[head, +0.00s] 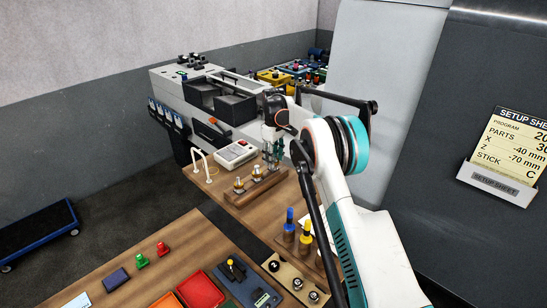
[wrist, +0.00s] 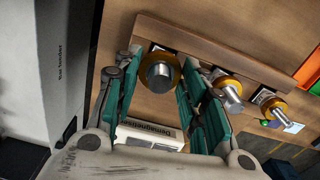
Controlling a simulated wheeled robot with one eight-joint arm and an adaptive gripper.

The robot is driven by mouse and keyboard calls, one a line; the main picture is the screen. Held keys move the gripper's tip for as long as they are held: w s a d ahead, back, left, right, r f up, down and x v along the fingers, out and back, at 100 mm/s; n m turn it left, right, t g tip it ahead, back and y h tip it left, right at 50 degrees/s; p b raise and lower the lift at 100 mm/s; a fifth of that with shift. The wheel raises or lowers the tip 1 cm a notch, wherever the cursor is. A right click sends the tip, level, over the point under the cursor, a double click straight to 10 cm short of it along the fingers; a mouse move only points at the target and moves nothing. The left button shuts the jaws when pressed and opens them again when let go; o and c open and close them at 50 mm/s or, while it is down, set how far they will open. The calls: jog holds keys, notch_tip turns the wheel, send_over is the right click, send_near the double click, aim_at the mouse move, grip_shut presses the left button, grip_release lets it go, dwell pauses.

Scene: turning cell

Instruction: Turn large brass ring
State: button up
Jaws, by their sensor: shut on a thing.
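A wooden block (head: 262,190) on the bench carries a row of brass rings on steel pins. In the wrist view, the brass ring (wrist: 163,72) between my fingers looks the largest; a round steel pin end stands in its middle. My gripper (head: 271,158) reaches down over the right end of the block. In the wrist view, the green fingers of my gripper (wrist: 158,88) are shut on this ring from both sides. Two other rings, a middle one (wrist: 227,90) and a far one (wrist: 272,105), sit to the right. In the head view my fingers mostly hide the held ring.
A white box with a display (head: 236,154) and a white looped stand (head: 203,165) are left of the block. Blue and yellow handled tools (head: 297,232) stand in front. Red trays (head: 201,290) lie nearer. A grey machine (head: 212,92) stands behind.

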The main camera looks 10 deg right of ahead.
jog(key=m+b, duration=0.2)
jog(key=b, duration=0.1)
jog(key=shift+f+m, duration=0.2)
jog(key=shift+m, duration=0.2)
jog(key=m+b, duration=0.1)
jog(key=m, duration=0.1)
jog(key=m+b, duration=0.2)
jog(key=shift+r+m, duration=0.2)
jog(key=shift+m, duration=0.5)
jog(key=o, duration=1.1)
jog(key=shift+c, duration=0.2)
notch_tip(320, 180, up, 12)
jog(key=shift+f, duration=0.1)
